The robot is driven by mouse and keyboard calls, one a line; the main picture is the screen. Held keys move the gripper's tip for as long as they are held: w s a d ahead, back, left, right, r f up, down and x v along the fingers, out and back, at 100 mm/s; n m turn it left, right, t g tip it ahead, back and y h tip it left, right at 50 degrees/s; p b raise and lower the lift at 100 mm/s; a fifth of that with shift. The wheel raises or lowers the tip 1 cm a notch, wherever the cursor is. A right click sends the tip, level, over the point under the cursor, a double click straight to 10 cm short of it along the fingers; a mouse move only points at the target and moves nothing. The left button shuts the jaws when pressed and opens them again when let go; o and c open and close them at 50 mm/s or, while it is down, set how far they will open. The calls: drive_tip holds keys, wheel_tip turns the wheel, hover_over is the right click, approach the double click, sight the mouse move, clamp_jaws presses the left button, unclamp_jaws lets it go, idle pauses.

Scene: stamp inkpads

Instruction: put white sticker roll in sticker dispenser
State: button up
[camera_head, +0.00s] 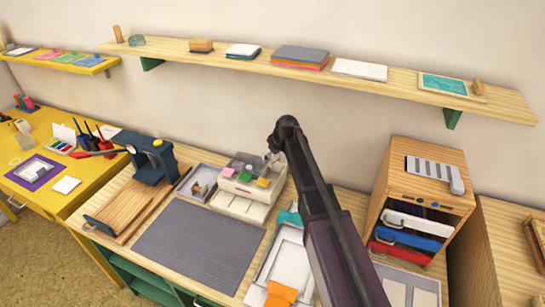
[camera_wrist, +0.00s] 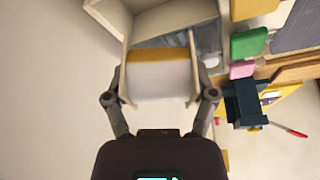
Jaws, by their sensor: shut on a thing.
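In the wrist view, my gripper (camera_wrist: 160,98) has its fingers closed in from both sides on the white sticker roll (camera_wrist: 160,82), which shows a yellow-orange band along its far edge. Thin cream plates flank the roll; I cannot tell whether they belong to it. A cream box-like unit (camera_head: 238,207), apparently the sticker dispenser, stands against the wall in the head view. Cream walls of a structure (camera_wrist: 120,14) lie just beyond the roll. My arm hides the roll in the head view, and whether it touches the structure is unclear.
Pink, green and yellow pads (camera_head: 246,177) lie on top of the cream unit. A grey mat (camera_head: 200,248) is clear in front. A dark blue press (camera_head: 153,160) stands left, and a wooden drawer cabinet (camera_head: 425,165) right. A shelf (camera_head: 340,72) runs above.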

drive_tip(key=shift+f, duration=0.15)
wheel_tip(320, 180, down, 10)
drive_tip(key=b, duration=1)
idle(0.4)
idle(0.5)
drive_tip(key=o, duration=1)
drive_tip(key=shift+o, duration=0.2)
drive_tip(key=shift+r+p, duration=4.35)
drive_tip(key=shift+r, duration=0.15)
